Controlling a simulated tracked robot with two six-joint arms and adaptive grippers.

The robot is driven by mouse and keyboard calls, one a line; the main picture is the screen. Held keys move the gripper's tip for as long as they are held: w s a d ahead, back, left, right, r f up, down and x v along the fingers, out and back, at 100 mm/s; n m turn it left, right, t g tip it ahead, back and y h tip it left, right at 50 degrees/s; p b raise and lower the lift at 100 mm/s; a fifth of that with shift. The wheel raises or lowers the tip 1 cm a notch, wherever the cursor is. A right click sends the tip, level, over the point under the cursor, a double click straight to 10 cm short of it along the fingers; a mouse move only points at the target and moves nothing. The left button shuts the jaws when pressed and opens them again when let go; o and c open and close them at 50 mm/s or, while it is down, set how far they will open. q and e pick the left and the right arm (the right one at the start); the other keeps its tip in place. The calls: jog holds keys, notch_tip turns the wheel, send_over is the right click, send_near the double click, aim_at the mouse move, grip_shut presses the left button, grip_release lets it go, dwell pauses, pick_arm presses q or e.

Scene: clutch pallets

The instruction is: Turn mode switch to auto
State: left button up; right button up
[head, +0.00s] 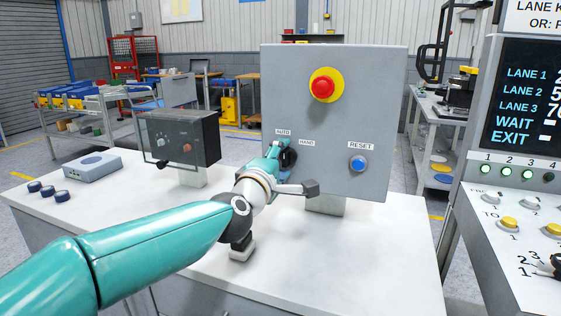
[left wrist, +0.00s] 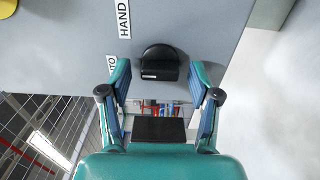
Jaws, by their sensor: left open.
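The mode switch is a black round knob (head: 289,157) on the grey panel box (head: 335,130), below the AUTO label (head: 283,132) and left of the HAND label (head: 307,142). My left gripper (head: 276,156) is at the panel, just left of the knob, and partly covers it. In the left wrist view the knob (left wrist: 160,62) lies between and just ahead of the two open fingertips (left wrist: 160,72), with gaps on both sides. One finger partly hides the AUTO label. Which label the knob points to cannot be told. My right gripper is not in view.
A red emergency button (head: 322,86) on a yellow ring and a blue RESET button (head: 358,163) share the panel. A dark clear-fronted box (head: 180,139) stands to the left. A console (head: 515,210) stands at the right. The white tabletop (head: 340,250) in front is mostly clear.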

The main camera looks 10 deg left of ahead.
pick_arm(q)
jog(key=v, duration=1.2)
